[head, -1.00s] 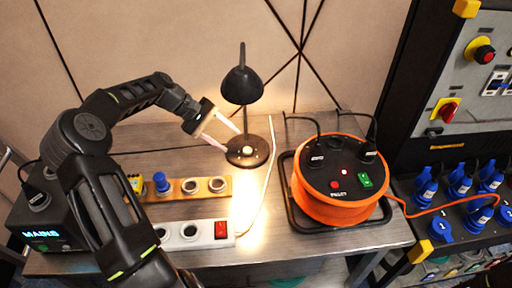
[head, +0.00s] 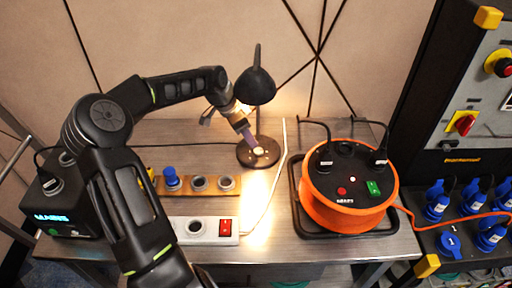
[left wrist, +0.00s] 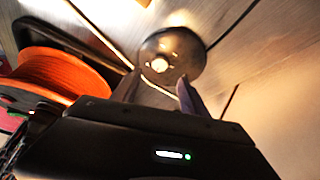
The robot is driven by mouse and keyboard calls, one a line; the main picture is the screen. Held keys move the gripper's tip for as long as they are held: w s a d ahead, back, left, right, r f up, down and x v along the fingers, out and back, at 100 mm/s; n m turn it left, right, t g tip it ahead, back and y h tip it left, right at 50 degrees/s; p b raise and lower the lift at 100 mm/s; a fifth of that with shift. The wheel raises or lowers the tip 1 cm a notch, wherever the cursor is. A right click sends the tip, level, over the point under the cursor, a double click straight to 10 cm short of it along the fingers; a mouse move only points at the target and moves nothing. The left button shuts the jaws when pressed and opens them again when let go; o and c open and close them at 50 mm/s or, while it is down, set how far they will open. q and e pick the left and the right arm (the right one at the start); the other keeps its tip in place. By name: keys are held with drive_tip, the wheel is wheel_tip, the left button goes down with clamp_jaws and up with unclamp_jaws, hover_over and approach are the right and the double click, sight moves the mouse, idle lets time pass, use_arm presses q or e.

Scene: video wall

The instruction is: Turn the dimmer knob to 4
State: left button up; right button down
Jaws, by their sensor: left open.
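The black desk lamp (head: 256,86) stands at the back of the metal table, lit. Its round dark base (head: 244,158) carries a small pale dimmer knob (head: 261,151) on top. My left gripper (head: 249,139) hangs just above and left of the knob, its fingers pointing down towards it. In the left wrist view the lamp base (left wrist: 188,45) and knob (left wrist: 160,65) lie beyond the fingertips, and the open left gripper (left wrist: 158,88) holds nothing. I see no contact with the knob. No scale numbers are readable. My right gripper is out of view.
An orange cable reel (head: 335,212) stands right of the lamp; it also shows in the left wrist view (left wrist: 52,78). A white power strip (head: 205,232) with a red switch and a wooden socket board (head: 210,188) lie in front. A white cord runs right of the base.

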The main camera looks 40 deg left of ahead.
sight(258, 151)
use_arm(q)
drive_tip(key=x, duration=0.7)
drive_tip(key=shift+w+d+f+p, duration=0.1)
drive_tip(key=shift+f+p, duration=0.2)
drive_tip(key=shift+p, duration=0.05)
drive_tip(key=shift+c, duration=0.2)
clamp_jaws()
